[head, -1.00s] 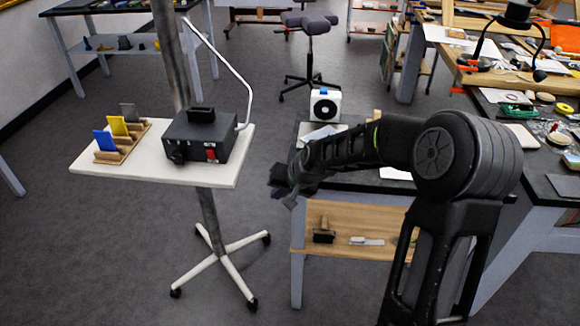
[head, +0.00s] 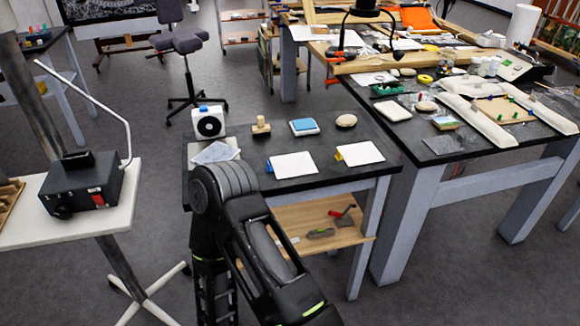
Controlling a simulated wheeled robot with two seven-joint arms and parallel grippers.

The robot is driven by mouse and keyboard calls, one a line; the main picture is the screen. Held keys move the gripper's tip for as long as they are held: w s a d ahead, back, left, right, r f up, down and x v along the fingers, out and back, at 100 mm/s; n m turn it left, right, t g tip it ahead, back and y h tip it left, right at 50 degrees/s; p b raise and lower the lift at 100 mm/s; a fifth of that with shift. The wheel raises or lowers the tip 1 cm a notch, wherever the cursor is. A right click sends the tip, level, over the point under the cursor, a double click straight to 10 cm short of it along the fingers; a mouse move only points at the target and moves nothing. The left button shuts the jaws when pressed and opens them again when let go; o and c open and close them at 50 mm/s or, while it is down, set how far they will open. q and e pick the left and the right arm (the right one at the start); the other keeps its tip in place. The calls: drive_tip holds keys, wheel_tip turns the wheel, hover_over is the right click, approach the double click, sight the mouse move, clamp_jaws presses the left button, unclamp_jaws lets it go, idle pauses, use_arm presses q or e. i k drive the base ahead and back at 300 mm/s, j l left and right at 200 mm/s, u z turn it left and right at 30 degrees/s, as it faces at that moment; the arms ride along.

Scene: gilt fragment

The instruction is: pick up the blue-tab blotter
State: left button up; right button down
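A flat white blotter (head: 292,165) lies on the dark bench top, with a small blue tab at its left edge. A similar white blotter (head: 360,153) with a yellow tab lies to its right, apart from it. One of my arms rises from the bottom of the head view and bends at an elbow in front of the bench's left end. Neither gripper shows in the view, so I cannot see their fingers or whether they hold anything.
Behind the blotters stand a white box with a black dial (head: 208,122), a wooden knobbed block (head: 261,126), a blue-topped pad (head: 304,127) and a round stone-like piece (head: 346,120). A black box (head: 82,187) sits on the white stand at left. A cluttered bench adjoins at right.

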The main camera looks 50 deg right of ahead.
sight(300, 164)
drive_tip(key=z, duration=2.1)
drive_tip(key=i+j, duration=0.3)
drive_tip(key=i, duration=0.15)
drive_tip(key=i+j, duration=0.35)
drive_tip(key=i, duration=0.1)
